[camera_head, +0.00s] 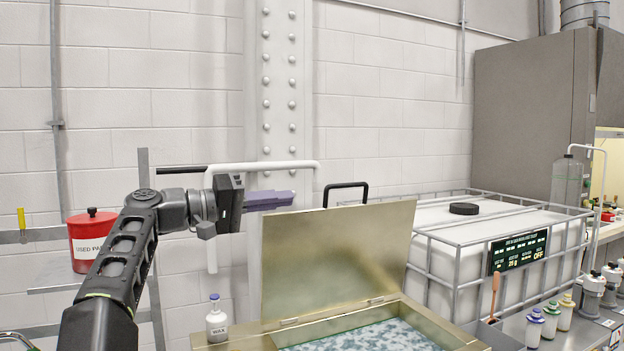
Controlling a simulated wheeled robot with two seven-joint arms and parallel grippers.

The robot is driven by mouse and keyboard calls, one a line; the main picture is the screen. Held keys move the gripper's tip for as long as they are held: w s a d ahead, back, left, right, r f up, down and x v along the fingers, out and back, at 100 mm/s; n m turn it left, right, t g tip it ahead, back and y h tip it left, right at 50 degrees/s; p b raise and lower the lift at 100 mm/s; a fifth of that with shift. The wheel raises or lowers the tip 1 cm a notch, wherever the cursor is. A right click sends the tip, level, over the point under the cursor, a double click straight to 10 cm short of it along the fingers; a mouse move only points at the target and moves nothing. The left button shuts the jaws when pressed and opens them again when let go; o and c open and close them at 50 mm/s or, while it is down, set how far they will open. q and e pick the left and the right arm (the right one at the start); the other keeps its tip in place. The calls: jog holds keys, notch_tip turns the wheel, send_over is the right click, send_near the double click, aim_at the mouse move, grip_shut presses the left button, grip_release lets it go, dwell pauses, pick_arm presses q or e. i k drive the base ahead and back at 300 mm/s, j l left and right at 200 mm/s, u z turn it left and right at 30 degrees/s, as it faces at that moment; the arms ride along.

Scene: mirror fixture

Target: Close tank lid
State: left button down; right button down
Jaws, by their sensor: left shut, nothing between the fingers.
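The tank (456,332) is a brass-coloured box at the bottom middle, with mottled blue-white contents (365,335) in its opening. Its lid (335,250) stands raised on hinges along the back edge, tilted slightly, with a black handle (346,186) showing above its top edge. My left gripper (290,199) reaches in from the left. Its purple-grey fingers are shut and empty, at the upper left of the lid near its top edge. I cannot tell whether they touch the lid. My right gripper is not in view.
A small white bottle (216,322) stands at the tank's left back corner. A red canister (90,240) sits on a rack at the left. A caged white container (490,240) with a display (518,252) stands behind right. Several small bottles (534,328) stand at the lower right.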

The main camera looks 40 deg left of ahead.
aim_at(314, 260)
jog(key=i+j, duration=0.4)
jog(key=j, duration=0.15)
jog(key=i+j, duration=0.4)
jog(key=j, duration=0.1)
